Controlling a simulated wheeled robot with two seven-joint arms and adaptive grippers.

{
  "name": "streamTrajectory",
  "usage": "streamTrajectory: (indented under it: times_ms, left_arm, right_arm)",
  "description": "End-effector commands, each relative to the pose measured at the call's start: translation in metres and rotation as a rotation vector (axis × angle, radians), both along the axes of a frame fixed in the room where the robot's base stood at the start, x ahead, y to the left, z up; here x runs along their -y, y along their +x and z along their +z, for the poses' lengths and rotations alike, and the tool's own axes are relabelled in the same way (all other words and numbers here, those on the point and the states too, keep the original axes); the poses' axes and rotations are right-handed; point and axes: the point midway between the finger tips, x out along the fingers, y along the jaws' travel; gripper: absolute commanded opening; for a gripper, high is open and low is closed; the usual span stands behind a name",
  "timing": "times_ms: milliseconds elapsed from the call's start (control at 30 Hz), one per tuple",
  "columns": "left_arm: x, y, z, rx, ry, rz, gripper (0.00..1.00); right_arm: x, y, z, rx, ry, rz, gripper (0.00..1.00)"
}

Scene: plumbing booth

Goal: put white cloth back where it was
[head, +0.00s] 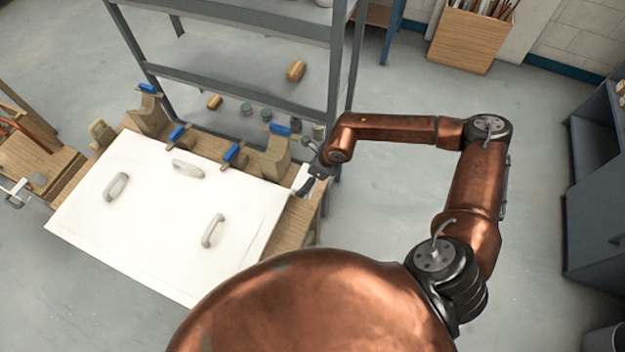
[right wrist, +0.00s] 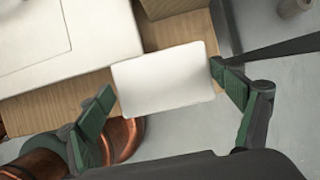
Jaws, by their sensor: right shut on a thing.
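The white cloth (right wrist: 165,78) is a small flat white rectangle with rounded corners. In the right wrist view it lies between the two green fingers of my right gripper (right wrist: 160,97), which is shut on it. The wooden bench top shows behind it. In the head view a small white piece of the cloth (head: 301,178) shows at the bench's right end, beside my right gripper (head: 316,172). I cannot tell whether the cloth touches the bench. My left gripper is not in view.
A large white panel (head: 150,240) with grey handles covers most of the wooden bench (head: 296,222). Blue-topped clamps (head: 178,134) line its far edge. A grey metal shelf (head: 240,84) stands behind. Open floor (head: 375,210) lies to the right.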

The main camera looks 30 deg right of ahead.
Motion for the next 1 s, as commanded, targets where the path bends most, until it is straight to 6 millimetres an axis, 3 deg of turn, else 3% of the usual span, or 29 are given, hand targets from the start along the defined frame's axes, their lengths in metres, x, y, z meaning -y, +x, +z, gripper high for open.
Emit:
streamTrajectory:
  times_ms: [33,200,467,700,1000]
  left_arm:
    - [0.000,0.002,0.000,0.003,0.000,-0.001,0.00]
    - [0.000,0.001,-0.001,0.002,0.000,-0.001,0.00]
    - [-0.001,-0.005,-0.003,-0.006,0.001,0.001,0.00]
    - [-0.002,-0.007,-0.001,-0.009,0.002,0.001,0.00]
    - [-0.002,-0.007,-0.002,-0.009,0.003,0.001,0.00]
  right_arm:
    - [0.006,0.004,-0.013,-0.006,-0.001,-0.003,0.67]
    - [0.024,0.019,-0.040,-0.004,0.000,-0.002,0.67]
    - [0.033,0.027,-0.056,-0.002,0.001,0.001,0.67]
    - [0.035,0.028,-0.085,-0.004,0.001,0.000,0.67]
    - [0.035,0.028,-0.089,-0.002,0.001,0.001,0.67]
